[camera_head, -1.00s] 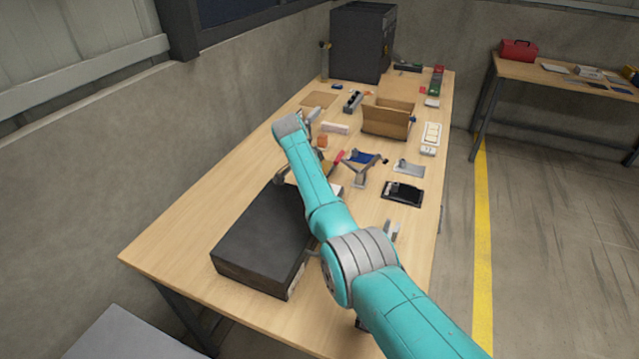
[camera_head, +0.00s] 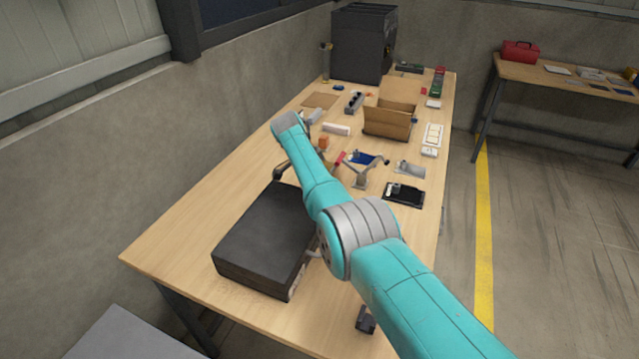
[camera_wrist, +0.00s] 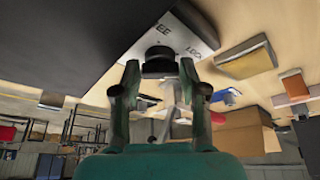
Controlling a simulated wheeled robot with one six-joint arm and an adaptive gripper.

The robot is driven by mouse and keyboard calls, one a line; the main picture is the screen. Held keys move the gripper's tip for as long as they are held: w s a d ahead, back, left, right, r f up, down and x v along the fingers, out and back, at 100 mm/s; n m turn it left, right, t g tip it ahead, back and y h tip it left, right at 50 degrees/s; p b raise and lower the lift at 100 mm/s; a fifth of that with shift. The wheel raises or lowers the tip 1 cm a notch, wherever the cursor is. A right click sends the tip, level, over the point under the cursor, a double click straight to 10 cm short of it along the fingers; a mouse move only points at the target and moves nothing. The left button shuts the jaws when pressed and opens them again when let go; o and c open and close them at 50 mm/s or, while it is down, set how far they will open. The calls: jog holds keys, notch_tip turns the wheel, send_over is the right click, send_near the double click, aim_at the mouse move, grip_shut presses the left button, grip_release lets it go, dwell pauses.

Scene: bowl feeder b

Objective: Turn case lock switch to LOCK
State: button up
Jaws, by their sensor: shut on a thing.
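The case (camera_head: 262,238) is a dark box lying on the near part of the table in the head view. In the wrist view its dark body fills the upper left. A white label plate (camera_wrist: 198,38) on it carries lettering ending in "EE" and the word "LOCK". The lock switch (camera_wrist: 158,53) is a round black knob beside this lettering. My gripper (camera_wrist: 159,70) is shut on the knob, one finger on each side. Which word the knob points to cannot be told. In the head view my arm hides the switch and the fingertips.
Behind the case stand a clamp-like fixture with a blue part (camera_head: 362,158), a black tray (camera_head: 404,194) and an open cardboard box (camera_head: 388,120). A tall dark cabinet (camera_head: 362,45) stands at the far end. The table left of the case is clear.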

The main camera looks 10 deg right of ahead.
jog(key=o, duration=1.1)
jog(key=shift+o, duration=0.2)
jog(key=v, duration=1.2)
